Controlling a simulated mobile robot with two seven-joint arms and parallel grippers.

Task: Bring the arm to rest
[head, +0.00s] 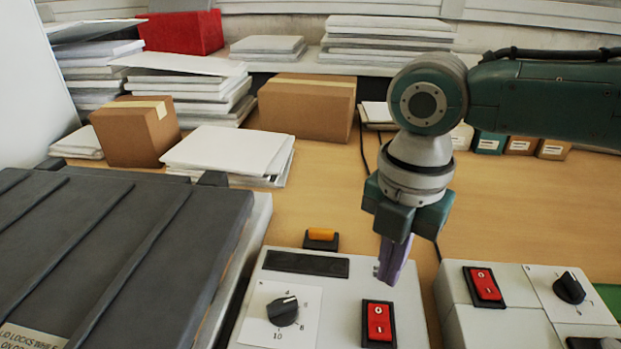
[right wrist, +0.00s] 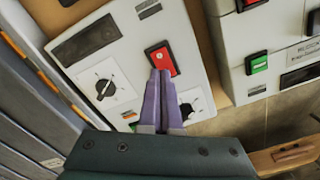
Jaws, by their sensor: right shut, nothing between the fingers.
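My right gripper (head: 392,262) is shut and empty, with purple fingers pointing down just above a red rocker switch (head: 378,323) on the white control panel (head: 345,287). In the right wrist view the closed fingertips (right wrist: 160,76) overlap the lower part of that red switch (right wrist: 161,60); I cannot tell whether they touch it. A black dial (head: 283,311) sits left of the switch, and an orange-topped rocker (head: 321,235) stands behind the panel. My left gripper is not in view.
A dark ribbed laminator cover (head: 100,245) fills the left. A second white control box (head: 520,310) with another red switch (head: 486,284) stands to the right. Cardboard boxes (head: 308,106) and paper stacks (head: 230,152) stand behind. Bare wooden table (head: 330,195) lies between.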

